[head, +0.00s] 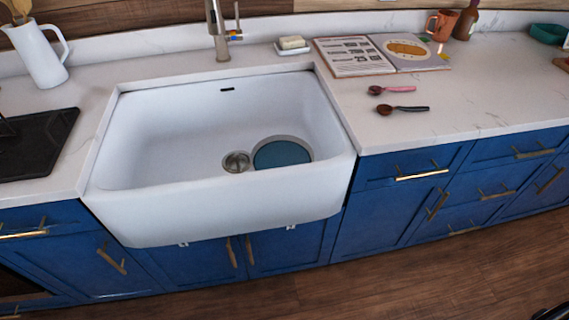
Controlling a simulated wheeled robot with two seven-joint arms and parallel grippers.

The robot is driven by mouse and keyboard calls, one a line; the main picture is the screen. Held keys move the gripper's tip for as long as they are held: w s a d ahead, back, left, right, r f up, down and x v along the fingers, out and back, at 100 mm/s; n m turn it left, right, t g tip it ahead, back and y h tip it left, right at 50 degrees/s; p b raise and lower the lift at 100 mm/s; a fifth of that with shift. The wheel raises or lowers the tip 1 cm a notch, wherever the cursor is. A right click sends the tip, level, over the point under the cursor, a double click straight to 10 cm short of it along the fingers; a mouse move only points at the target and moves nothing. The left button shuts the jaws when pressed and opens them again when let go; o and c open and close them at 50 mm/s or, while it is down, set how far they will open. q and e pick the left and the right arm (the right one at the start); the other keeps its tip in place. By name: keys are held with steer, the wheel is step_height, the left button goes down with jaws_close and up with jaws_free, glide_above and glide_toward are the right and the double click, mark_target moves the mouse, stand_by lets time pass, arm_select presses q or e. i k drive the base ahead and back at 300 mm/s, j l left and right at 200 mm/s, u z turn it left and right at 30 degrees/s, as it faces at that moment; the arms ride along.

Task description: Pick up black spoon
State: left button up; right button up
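The black spoon (410,109) lies flat on the white countertop to the right of the sink. Its dark handle points right and its brownish bowl points left. A similar spoon with a pink handle (398,89) lies just behind it, apart from it. My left gripper is not in view. A small dark piece shows at the bottom right corner, far from the spoon. It may be part of my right gripper, but too little shows to tell its state. Nothing touches or covers the black spoon.
The white sink (145,215) holds a blue round plate or bowl (283,154). An open book (352,57) lies behind the spoons, with an orange mug (440,25) beyond. Blue cabinets with protruding brass handles (422,175) stand below. The counter (490,95) right of the spoons is clear.

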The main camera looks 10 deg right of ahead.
mark_target(383, 109)
steer(key=z, duration=1.1)
